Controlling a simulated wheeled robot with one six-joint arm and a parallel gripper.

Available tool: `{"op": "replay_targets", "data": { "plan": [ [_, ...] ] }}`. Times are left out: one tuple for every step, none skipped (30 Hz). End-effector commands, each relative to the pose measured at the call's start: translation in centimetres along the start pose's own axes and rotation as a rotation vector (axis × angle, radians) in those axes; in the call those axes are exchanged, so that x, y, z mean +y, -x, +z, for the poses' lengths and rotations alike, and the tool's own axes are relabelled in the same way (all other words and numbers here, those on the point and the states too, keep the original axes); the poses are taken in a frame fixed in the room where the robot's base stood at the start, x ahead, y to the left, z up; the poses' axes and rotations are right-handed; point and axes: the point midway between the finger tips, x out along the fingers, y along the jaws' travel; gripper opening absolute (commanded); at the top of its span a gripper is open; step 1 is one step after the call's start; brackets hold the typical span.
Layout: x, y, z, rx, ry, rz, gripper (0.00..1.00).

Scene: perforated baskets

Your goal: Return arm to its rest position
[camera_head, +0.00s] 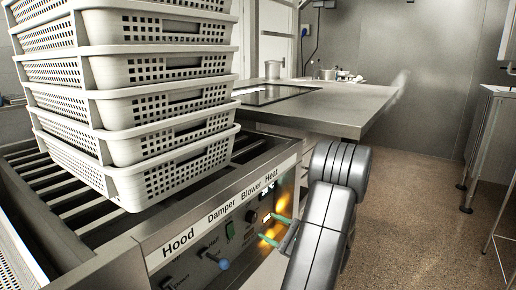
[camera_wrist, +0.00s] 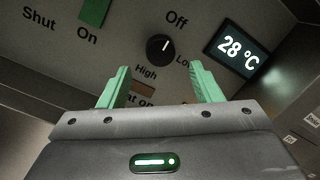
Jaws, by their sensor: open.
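My gripper (camera_head: 266,227) is in front of the right part of the control panel (camera_head: 205,242), below the "Heat" label. Its two green fingers are apart with nothing between them. In the wrist view my gripper (camera_wrist: 160,68) points at the panel, with a black knob (camera_wrist: 160,47) showing between and beyond the fingertips. The fingers look clear of the knob, though the exact gap is hard to tell. My dark grey arm (camera_head: 325,215) reaches from the bottom edge towards the panel, bent at the top.
White perforated baskets (camera_head: 170,178) stand stacked on the slatted machine top (camera_head: 60,190), left of my arm. A lit display (camera_wrist: 237,50) reads 28 °C. A metal counter (camera_head: 345,108) lies behind. Open speckled floor (camera_head: 415,220) and a metal-legged table (camera_head: 490,130) are on the right.

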Motion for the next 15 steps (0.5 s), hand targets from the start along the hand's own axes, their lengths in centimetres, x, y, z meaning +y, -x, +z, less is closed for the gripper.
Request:
{"op": "replay_targets", "data": {
  "plan": [
    [0.2,-1.1,-0.1,-0.004,0.002,0.003,0.59],
    [0.2,-1.7,-0.1,-0.003,0.001,0.003,0.59],
    [0.2,-2.5,-0.1,-0.003,0.001,0.003,0.59],
    [0.2,-3.1,-0.1,-0.004,0.002,0.003,0.59],
    [0.2,-3.7,-0.1,-0.004,0.002,0.003,0.59],
    [0.2,-4.5,-0.1,-0.003,0.002,0.003,0.59],
    [0.2,-5.1,-0.1,-0.004,0.001,0.002,0.59],
    [0.2,-5.8,-0.1,-0.005,0.001,0.002,0.59],
    [-0.2,-5.7,0.4,0.002,-0.038,-0.004,0.59],
    [-0.3,-5.6,0.5,0.005,-0.075,-0.007,0.59],
    [-0.2,-5.6,0.5,0.007,-0.109,-0.010,0.59],
    [-0.2,-5.6,0.5,0.009,-0.152,-0.014,0.59],
    [-0.2,-5.6,0.5,0.011,-0.184,-0.017,0.59],
    [-0.2,-5.6,0.5,0.013,-0.215,-0.020,0.59],
    [-0.2,-5.6,0.5,0.015,-0.258,-0.024,0.59]
  ]
}}
